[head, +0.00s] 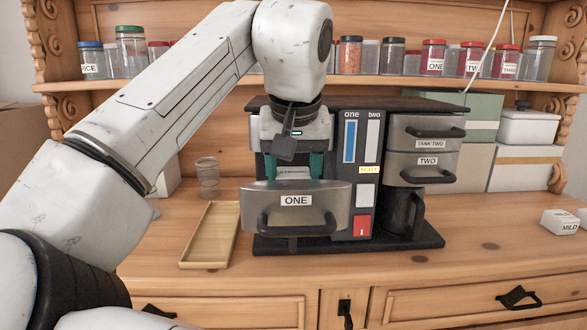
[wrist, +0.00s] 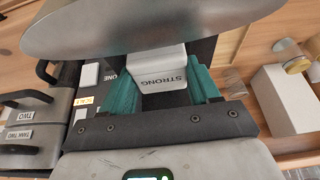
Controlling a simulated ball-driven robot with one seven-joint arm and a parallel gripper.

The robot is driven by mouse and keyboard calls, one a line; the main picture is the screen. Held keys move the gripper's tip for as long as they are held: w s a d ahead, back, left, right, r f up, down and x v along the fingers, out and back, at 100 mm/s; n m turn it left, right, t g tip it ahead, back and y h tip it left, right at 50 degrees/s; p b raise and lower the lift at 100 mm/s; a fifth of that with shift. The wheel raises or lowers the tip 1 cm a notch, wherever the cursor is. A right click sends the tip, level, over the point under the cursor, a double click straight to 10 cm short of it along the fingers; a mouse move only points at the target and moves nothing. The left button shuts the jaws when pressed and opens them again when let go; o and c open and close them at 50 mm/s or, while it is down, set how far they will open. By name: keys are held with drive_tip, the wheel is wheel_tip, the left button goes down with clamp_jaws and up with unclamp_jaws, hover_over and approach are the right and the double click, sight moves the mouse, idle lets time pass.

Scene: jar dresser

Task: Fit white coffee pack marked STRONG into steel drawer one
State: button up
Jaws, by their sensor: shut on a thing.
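The white coffee pack marked STRONG (wrist: 163,70) is between the teal fingers of my gripper (wrist: 165,92), which is shut on it. In the head view my gripper (head: 294,165) points down just behind the front of steel drawer one (head: 320,207), labelled ONE. Drawer one stands pulled out from the machine. Only a small strip of the pack (head: 293,173) shows there, above the drawer's rim. The curved steel front of the drawer (wrist: 140,28) crosses the top of the wrist view and hides part of the pack. I cannot tell how deep the pack sits in the drawer.
A dark panel with a blue gauge (head: 350,142) stands right of drawer one. Steel drawer two (head: 428,165) and a black mug (head: 403,212) are further right. A wooden tray (head: 233,245) and a glass (head: 207,178) stand left. A MILD pack (head: 560,222) lies far right.

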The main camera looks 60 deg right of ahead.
drive_tip(key=o, duration=1.2)
drive_tip(key=shift+f, duration=0.1)
drive_tip(key=shift+c, duration=0.2)
drive_tip(key=v, duration=1.2)
